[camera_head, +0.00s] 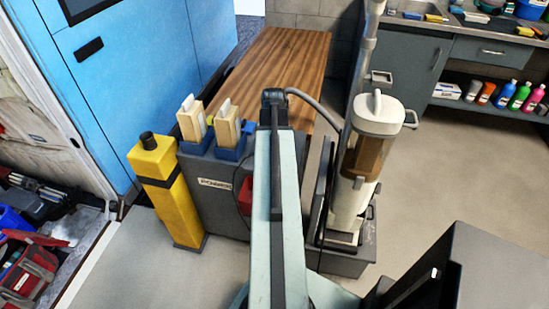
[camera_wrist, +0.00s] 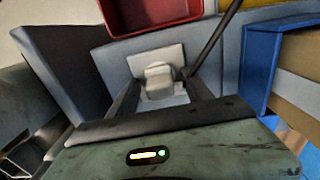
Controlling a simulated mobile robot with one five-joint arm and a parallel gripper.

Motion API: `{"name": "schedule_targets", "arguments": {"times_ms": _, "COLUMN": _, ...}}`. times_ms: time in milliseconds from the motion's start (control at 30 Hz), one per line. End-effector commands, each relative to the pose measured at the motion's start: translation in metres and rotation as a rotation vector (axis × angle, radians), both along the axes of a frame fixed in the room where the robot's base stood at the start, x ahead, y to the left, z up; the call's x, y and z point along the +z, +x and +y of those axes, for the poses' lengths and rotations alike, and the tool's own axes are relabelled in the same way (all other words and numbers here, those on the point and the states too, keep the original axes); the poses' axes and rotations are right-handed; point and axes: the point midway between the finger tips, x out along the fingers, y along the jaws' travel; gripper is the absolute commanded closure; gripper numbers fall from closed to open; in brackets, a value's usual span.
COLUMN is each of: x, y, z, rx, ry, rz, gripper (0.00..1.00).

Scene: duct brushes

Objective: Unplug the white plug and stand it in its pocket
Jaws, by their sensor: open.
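The white plug (camera_wrist: 159,76) sits in a pale square socket plate (camera_wrist: 143,60) on a grey panel in the wrist view. A dark cable (camera_wrist: 216,38) runs up and right beside it. My gripper (camera_wrist: 164,88) is open, with one finger on each side of the plug; I cannot tell whether they touch it. A red open-topped pocket (camera_wrist: 150,28) is just beyond the plug, and part of it shows in the head view (camera_head: 245,196). In the head view my arm hides the plug and gripper.
A grey cabinet marked POWER (camera_head: 208,200) carries blue holders (camera_head: 231,154) with pale blocks, close to the gripper's right in the wrist view (camera_wrist: 258,70). A yellow post (camera_head: 172,205) stands left. A canister unit (camera_head: 352,195) stands right.

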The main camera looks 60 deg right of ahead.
Motion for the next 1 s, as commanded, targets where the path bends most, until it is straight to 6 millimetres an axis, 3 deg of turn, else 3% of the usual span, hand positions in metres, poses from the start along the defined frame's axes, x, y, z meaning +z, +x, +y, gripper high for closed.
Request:
{"name": "schedule_targets", "arguments": {"times_ms": 700, "x": 0.0002, "y": -0.001, "z": -0.0006, "rx": -0.002, "ry": 0.0, "rz": 0.0, "gripper": 0.42}}
{"name": "schedule_targets", "arguments": {"times_ms": 733, "x": 0.0002, "y": -0.001, "z": -0.0006, "rx": -0.002, "ry": 0.0, "rz": 0.0, "gripper": 0.45}}
{"name": "schedule_targets", "arguments": {"times_ms": 933, "x": 0.0002, "y": -0.0011, "z": -0.0008, "rx": -0.002, "ry": 0.0, "rz": 0.0, "gripper": 1.0}}
{"name": "schedule_targets", "arguments": {"times_ms": 1000, "x": 0.0002, "y": -0.0012, "z": -0.0008, "rx": -0.002, "ry": 0.0, "rz": 0.0, "gripper": 1.0}}
